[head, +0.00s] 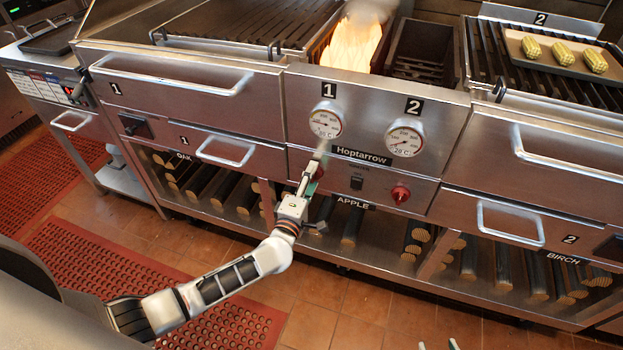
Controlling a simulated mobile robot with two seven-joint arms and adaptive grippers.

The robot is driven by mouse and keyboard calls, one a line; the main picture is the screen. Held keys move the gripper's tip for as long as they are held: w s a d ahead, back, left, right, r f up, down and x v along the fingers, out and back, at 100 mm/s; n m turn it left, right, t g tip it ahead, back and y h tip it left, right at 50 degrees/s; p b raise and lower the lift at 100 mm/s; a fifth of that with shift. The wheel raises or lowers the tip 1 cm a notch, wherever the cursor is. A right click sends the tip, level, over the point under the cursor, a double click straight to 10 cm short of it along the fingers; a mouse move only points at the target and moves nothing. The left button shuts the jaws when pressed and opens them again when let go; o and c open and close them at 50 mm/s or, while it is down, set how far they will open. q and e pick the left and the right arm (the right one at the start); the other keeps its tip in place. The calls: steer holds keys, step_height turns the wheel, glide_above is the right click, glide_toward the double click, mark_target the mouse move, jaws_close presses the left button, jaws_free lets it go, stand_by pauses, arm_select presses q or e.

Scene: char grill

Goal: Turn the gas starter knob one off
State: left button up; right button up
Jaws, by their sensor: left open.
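The grill's steel front panel carries gauge 1 (326,120) and gauge 2 (404,138). A red knob (400,194) sits below gauge 2. My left gripper (314,172) is at the panel just below gauge 1, with its fingers open. Knob one is largely hidden behind the gripper, with only a hint of red beside the fingers. I cannot tell whether the fingers touch it. Flames (352,45) burn in the firebox above gauge 1. Pale tips at the bottom edge look like part of my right gripper (440,345); most of it is out of view.
A black switch (357,183) sits between the knob positions, under the Hoptarrow label (362,157). Drawer handles (225,150) stick out to the left and right. Logs lie on the shelf below. Corn (563,53) rests on a tray at upper right.

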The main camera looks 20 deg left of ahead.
arm_select(q)
steer(key=s, duration=1.2)
steer(key=shift+a, duration=0.2)
